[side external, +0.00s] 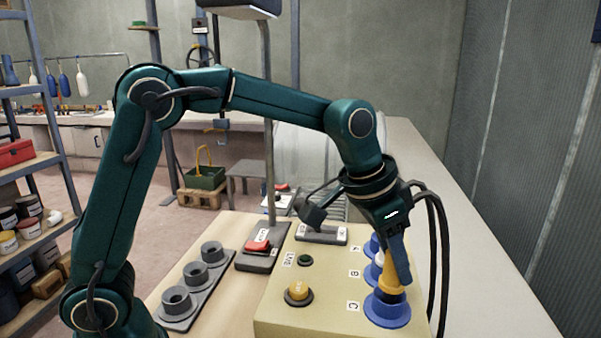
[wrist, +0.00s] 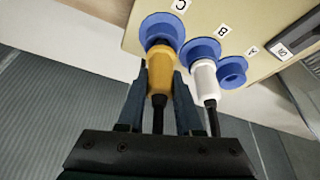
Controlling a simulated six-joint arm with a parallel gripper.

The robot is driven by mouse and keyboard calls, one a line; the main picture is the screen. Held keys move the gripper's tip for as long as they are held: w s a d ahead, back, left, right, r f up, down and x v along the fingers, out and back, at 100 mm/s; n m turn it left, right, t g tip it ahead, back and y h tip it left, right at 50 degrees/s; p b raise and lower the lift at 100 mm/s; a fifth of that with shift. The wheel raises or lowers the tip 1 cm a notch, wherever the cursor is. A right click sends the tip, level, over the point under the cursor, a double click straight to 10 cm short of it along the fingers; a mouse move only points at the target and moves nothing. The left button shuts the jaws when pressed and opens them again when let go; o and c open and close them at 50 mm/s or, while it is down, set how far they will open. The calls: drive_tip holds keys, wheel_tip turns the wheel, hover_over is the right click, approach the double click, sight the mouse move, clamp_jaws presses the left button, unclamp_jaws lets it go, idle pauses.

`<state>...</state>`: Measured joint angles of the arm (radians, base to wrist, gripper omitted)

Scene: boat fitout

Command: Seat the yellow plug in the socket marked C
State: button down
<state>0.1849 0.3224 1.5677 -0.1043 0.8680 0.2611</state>
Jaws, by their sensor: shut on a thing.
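The yellow plug (side external: 389,277) is upright in the side view, its dark lower end at the mouth of the blue socket marked C (side external: 387,312). My gripper (wrist: 160,72) is shut on the yellow plug (wrist: 160,78), one finger on each side. In the wrist view the plug lines up with socket C (wrist: 162,22), and a dark band shows between its yellow body and the blue ring. How deep the tip sits inside cannot be told. The C label (wrist: 180,5) is beside the socket.
A white plug (wrist: 204,78) stands in socket B (wrist: 200,47), close beside the yellow one. Socket A (wrist: 232,70) looks empty. The beige panel also carries a yellow button (side external: 298,292), a green button (side external: 305,259) and a lever (side external: 314,214). A grey three-hole holder (side external: 186,296) stands left.

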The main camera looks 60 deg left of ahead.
drive_tip(key=shift+f, duration=0.8)
drive_tip(key=c, duration=0.5)
unclamp_jaws()
drive_tip(key=shift+v, duration=2.6)
